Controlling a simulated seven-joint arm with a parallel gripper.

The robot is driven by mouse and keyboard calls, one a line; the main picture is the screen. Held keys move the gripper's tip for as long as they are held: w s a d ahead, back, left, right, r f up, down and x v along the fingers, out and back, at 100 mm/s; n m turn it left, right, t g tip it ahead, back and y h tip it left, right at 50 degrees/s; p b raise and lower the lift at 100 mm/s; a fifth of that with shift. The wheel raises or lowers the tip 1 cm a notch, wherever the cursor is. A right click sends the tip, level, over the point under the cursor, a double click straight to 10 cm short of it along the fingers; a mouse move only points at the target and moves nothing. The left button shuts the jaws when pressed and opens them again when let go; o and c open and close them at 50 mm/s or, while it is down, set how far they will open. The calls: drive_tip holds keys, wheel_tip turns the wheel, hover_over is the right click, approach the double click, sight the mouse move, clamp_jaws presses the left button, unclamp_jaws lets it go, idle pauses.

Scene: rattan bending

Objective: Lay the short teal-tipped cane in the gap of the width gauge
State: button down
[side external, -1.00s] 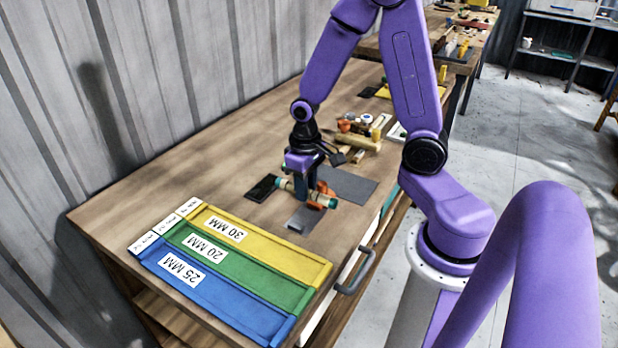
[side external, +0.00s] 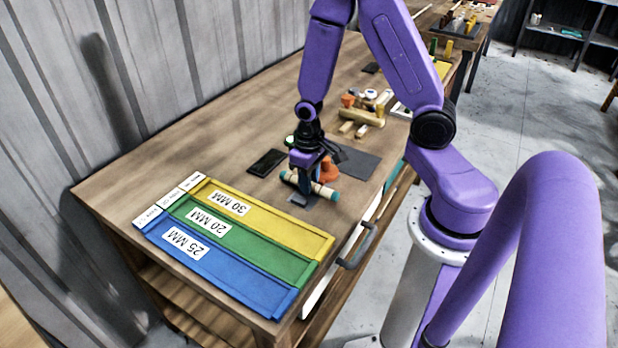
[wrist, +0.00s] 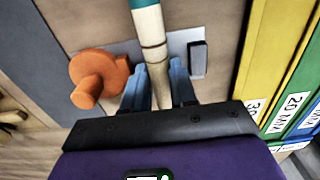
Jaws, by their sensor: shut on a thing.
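My gripper (wrist: 154,88) is shut on the short pale cane (wrist: 153,47), one finger on each side. The cane's teal tip shows at the top of the wrist view and at its right end in the side view (side external: 334,195). The width gauge is a grey plate (wrist: 130,50) with a dark block (wrist: 198,58) on one side and an orange knobbed piece (wrist: 92,76) on the other. The cane lies over the plate, between block and knob in the wrist view. I cannot tell whether it touches the plate. My gripper partly hides the gauge in the side view.
Blue (side external: 215,273), green (side external: 268,257) and yellow (side external: 285,231) trays marked 25, 20 and 30 MM lie at the front left. A dark pad (side external: 267,162) and a grey mat (side external: 358,163) lie near the gauge. Wooden pieces (side external: 361,118) are behind.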

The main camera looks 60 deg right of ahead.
drive_tip(key=c, duration=0.8)
unclamp_jaws()
drive_tip(key=shift+r, duration=0.1)
wheel_tip(320, 180, up, 17)
drive_tip(key=shift+r, duration=0.15)
drive_tip(key=shift+a, duration=0.1)
drive_tip(key=s+a+n, duration=0.3)
drive_tip(key=s+n, duration=0.1)
drive_tip(key=s, duration=0.1)
drive_tip(key=s+a+n, duration=0.3)
drive_tip(key=s+n, duration=0.1)
drive_tip(key=s, duration=0.2)
drive_tip(key=s+a+n, duration=0.3)
drive_tip(key=s+n, duration=0.1)
drive_tip(key=s, duration=0.2)
drive_tip(key=shift+s+f+n, duration=0.15)
drive_tip(key=shift+f+n, duration=0.15)
drive_tip(key=shift+f, duration=0.05)
